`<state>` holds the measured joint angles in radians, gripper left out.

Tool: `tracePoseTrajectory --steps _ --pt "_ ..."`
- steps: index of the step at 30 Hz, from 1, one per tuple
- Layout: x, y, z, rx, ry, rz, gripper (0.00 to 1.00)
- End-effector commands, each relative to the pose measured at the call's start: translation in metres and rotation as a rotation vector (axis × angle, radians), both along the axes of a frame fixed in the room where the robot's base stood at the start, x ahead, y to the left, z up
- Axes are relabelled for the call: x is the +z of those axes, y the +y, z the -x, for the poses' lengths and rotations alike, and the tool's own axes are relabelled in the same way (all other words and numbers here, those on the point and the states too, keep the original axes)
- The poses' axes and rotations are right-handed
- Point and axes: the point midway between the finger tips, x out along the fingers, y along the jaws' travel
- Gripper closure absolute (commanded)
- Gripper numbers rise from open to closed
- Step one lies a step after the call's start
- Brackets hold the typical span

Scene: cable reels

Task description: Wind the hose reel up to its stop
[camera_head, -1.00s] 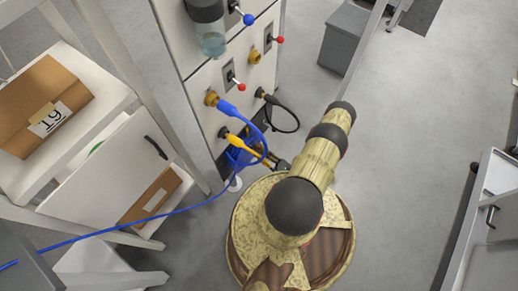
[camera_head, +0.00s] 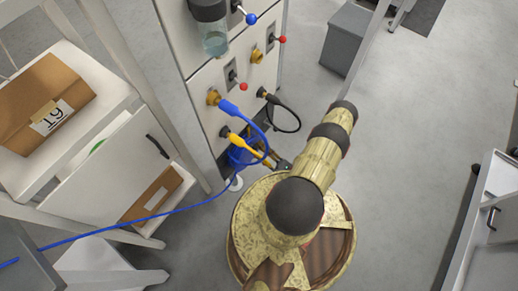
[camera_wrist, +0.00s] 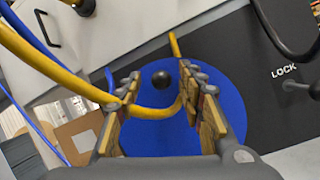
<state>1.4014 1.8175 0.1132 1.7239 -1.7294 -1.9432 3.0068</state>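The reel shows in the wrist view as a blue disc (camera_wrist: 228,110) with a round black knob (camera_wrist: 161,80) on it. In the head view the blue reel (camera_head: 240,156) sits low on the panel front, partly behind the hoses and my arm. My gripper (camera_wrist: 158,82) is open, its two padded fingers on either side of the knob in the picture. I cannot tell whether they touch it. A yellow hose (camera_wrist: 155,112) crosses the disc and runs between or just beyond the fingers. In the head view my gripper (camera_head: 284,165) is small and mostly hidden by my arm.
A dark plate marked LOCK (camera_wrist: 285,72) with a black lever (camera_wrist: 300,87) lies right of the disc. Blue (camera_head: 251,116) and black (camera_head: 292,117) hoses hang from the panel nearby. A shelf with a cardboard box (camera_head: 40,100) stands left.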

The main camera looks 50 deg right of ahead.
Motion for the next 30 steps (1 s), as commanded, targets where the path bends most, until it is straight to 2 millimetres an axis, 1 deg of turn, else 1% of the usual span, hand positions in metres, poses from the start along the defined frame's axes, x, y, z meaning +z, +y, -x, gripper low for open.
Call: tracePoseTrajectory --steps 5,12,18,24,30 --pt "0.020 -0.001 0.000 0.000 -0.001 0.001 0.61" --pt "0.059 -0.001 0.000 0.000 0.001 0.001 0.61" --pt "0.084 -0.001 0.000 0.001 0.000 0.001 0.61" --pt "0.095 0.000 0.000 0.000 0.001 0.000 0.61" --pt "0.096 0.000 0.000 0.000 0.001 0.000 0.61"
